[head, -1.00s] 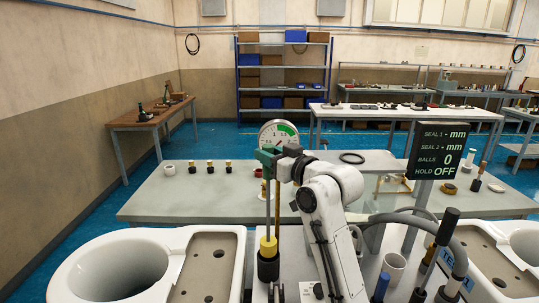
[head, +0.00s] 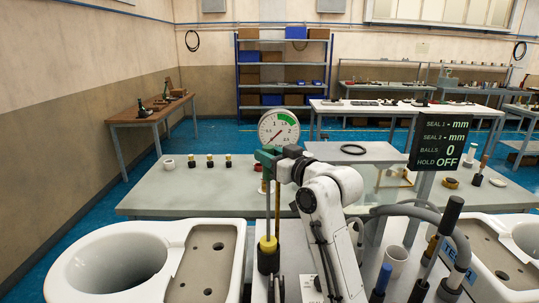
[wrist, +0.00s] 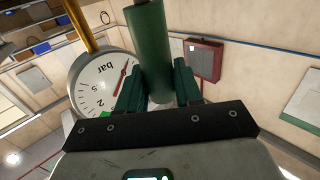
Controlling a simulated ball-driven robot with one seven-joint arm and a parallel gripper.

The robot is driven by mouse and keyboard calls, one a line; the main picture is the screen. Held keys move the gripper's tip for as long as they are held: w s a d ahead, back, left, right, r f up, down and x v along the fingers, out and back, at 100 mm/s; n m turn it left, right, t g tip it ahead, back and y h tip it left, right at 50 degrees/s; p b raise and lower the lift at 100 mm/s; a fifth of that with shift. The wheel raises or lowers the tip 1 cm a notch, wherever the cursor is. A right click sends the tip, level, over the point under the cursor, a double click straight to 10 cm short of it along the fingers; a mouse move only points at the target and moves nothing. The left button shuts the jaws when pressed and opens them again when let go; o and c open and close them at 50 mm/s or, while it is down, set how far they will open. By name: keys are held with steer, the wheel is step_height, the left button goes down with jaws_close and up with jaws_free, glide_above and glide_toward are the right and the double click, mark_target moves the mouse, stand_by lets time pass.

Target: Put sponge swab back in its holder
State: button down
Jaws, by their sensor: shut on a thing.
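My gripper (head: 268,156) has green fingers and is shut on the green handle of the sponge swab (head: 267,205). The swab hangs upright, its thin grey rod running down to a yellow part (head: 268,244). Just below is a black cup-like holder (head: 268,263); the yellow part shows at its top, and how far the swab sits in it I cannot tell. In the wrist view, the green handle (wrist: 151,45) stands between my gripper's fingers (wrist: 160,92). The swab's lower end is hidden there.
A pressure gauge (head: 278,128) stands close behind my gripper on a brass pipe (head: 277,208). A white basin (head: 110,268) is on the left. A white mug (head: 397,260) and a blue-handled tool (head: 381,280) are on the right. The grey table (head: 185,193) behind has free room.

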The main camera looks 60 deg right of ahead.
mark_target(270, 180)
steer(key=shift+f+b, duration=2.45)
steer(key=shift+f, duration=0.8)
steer(key=c, duration=0.7)
jaws_free()
steer(key=shift+s, duration=0.15)
steer(key=b+v, duration=0.2)
steer(key=v, duration=0.8)
steer(key=shift+s+a, duration=0.15)
steer(key=shift+s, duration=0.1)
